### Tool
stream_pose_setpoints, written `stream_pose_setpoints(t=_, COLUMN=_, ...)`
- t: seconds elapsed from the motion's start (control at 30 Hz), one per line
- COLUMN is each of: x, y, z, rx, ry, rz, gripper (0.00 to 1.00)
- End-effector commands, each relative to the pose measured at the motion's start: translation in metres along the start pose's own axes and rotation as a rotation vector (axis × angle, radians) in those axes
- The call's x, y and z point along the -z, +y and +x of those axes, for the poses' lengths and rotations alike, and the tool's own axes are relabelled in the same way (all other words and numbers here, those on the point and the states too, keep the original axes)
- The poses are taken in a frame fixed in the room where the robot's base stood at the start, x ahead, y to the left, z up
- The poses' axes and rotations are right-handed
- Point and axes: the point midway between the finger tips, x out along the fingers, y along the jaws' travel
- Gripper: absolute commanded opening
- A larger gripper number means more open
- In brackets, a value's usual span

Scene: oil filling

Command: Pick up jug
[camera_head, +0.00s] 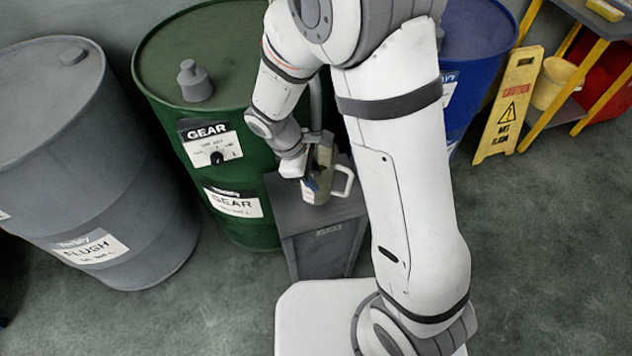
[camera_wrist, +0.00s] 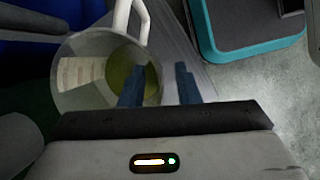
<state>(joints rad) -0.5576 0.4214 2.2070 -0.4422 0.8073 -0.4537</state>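The jug (camera_head: 321,187) is a pale, light-coloured vessel with a white loop handle on its right side. It stands upright on a small grey cabinet (camera_head: 345,207) in front of the green drum. In the wrist view the jug (camera_wrist: 85,88) is seen from above, with its round mouth and a yellowish-green patch inside. Its handle points to the top of that view. My gripper (camera_wrist: 160,84) has its two blue fingers apart. One finger overlaps the jug's mouth and the other lies to the right of the rim. I cannot tell whether either touches it. In the head view my gripper (camera_head: 312,183) partly covers the jug.
A green gear-oil drum (camera_head: 225,135) stands close behind and left of the cabinet, with a grey flush drum (camera_head: 100,190) farther left. A blue drum (camera_head: 475,45) is partly behind my arm. A yellow warning sign (camera_head: 509,105) stands right. The right floor is clear.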

Motion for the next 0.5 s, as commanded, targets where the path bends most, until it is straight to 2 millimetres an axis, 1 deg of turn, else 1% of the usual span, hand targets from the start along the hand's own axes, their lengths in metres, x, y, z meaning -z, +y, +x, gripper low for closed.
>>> stream_pose_setpoints(t=0.07, x=0.0001, y=-0.0001, z=-0.0003, rx=0.0, ry=0.0, rz=0.0, gripper=0.29)
stream_pose_setpoints(t=0.4, x=0.0004, y=-0.0003, z=-0.0006, rx=0.0, ry=0.0, rz=-0.001, gripper=0.01)
stream_pose_setpoints(t=0.43, x=0.0004, y=-0.0004, z=-0.0006, rx=0.0, ry=0.0, rz=-0.001, gripper=0.0)
stream_pose_setpoints(t=0.5, x=0.0004, y=-0.0004, z=-0.0007, rx=0.0, ry=0.0, rz=-0.001, gripper=0.0)
